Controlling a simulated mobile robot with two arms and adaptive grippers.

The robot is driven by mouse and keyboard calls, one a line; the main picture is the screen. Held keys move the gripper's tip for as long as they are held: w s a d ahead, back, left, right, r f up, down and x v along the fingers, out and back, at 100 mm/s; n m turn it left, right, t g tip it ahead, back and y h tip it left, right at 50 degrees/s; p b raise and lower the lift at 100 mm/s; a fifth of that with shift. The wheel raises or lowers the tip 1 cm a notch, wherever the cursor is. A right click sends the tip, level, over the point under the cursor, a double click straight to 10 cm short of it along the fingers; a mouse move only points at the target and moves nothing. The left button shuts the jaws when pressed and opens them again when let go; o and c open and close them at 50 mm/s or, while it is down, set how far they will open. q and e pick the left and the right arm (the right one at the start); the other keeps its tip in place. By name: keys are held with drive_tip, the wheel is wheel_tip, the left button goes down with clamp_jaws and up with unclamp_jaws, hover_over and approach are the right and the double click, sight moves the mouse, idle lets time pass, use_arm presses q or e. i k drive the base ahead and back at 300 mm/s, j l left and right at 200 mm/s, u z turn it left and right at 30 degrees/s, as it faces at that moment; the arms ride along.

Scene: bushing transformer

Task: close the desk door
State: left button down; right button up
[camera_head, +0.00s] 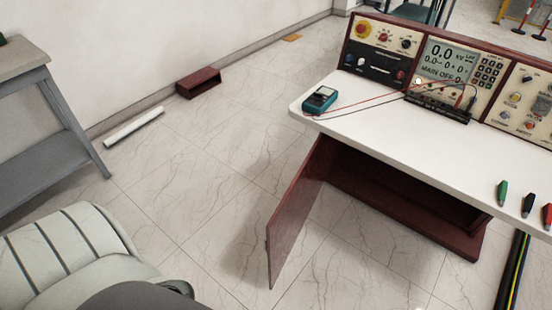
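The desk (420,160) stands at the right with a white top and a dark red-brown wooden body. Its door (292,217) is swung open, sticking out from the left side of the cabinet toward the viewer. The cabinet opening (400,196) under the top is exposed, and its inside is dark. A small handle or latch seems to sit on the door's free edge. Neither of my grippers is in view.
On the desk are a teal multimeter (320,99) with leads, a control panel (450,65) and several coloured clips. A grey workbench (40,115) is at the left. A small red-brown box (198,83) and white tube (134,127) lie by the wall. Tiled floor (190,190) left of the door is clear.

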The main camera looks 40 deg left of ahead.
sight(285, 224)
drive_tip(key=k+j, duration=0.1)
drive_tip(key=j, duration=0.35)
drive_tip(key=k+j, duration=0.1)
drive_tip(key=j, duration=0.35)
drive_tip(key=k+j, duration=0.1)
drive_tip(key=j, duration=0.3)
drive_tip(key=k+j, duration=0.1)
drive_tip(key=j, duration=0.8)
drive_tip(key=k+z, duration=0.05)
